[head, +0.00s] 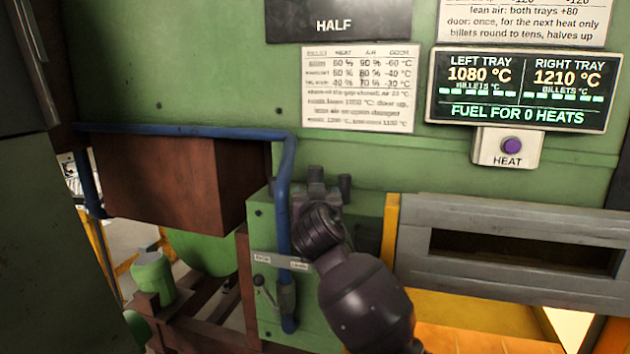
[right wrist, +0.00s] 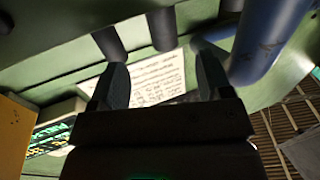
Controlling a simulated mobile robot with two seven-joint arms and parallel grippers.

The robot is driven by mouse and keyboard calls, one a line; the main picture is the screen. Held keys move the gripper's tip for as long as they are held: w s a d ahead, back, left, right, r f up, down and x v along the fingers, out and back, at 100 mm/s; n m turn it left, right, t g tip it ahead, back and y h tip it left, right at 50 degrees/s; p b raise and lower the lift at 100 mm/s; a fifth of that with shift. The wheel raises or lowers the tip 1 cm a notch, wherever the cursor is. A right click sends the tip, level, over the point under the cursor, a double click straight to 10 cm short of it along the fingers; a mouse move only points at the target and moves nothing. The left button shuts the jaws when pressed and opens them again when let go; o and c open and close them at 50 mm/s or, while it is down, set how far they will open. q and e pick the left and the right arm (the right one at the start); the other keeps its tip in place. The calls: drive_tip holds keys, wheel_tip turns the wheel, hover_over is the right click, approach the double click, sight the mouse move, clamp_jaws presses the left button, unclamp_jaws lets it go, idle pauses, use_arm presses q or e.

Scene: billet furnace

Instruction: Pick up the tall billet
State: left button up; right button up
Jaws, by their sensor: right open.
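Short dark grey cylinders that look like billets stand on top of the green cabinet in the head view. One rises highest in the middle (head: 315,173), and another (head: 344,184) stands to its right. I cannot tell for sure which is the tall billet. My right gripper (head: 314,198) is in front of them, partly hidden by its own wrist. In the right wrist view its two fingers (right wrist: 163,82) are apart, with nothing between them. Dark cylinders show beyond the fingertips there, one near the middle (right wrist: 162,29) and one to the left (right wrist: 110,43). My left gripper is out of view.
A blue pipe (head: 286,205) runs down close to the left of the right gripper. A brown box (head: 170,180) is further left. A grey slotted door (head: 510,250) is at the right, below a purple heat button (head: 511,146) and a lit display (head: 522,90).

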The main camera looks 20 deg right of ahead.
sight(315, 181)
drive_tip(key=x, duration=0.4)
drive_tip(key=shift+w+p, duration=0.15)
drive_tip(key=shift+p, duration=0.15)
drive_tip(key=shift+w+d+r, duration=0.1)
drive_tip(key=shift+w+r, duration=0.15)
drive_tip(key=shift+w, duration=0.15)
drive_tip(key=p+x, duration=0.1)
drive_tip(key=x, duration=0.2)
drive_tip(key=shift+w+r+p, duration=0.1)
drive_tip(key=shift+r+p, duration=0.05)
drive_tip(key=shift+p, duration=0.15)
drive_tip(key=shift+w+d, duration=0.15)
drive_tip(key=shift+w, duration=0.45)
clamp_jaws()
drive_tip(key=shift+r, duration=0.1)
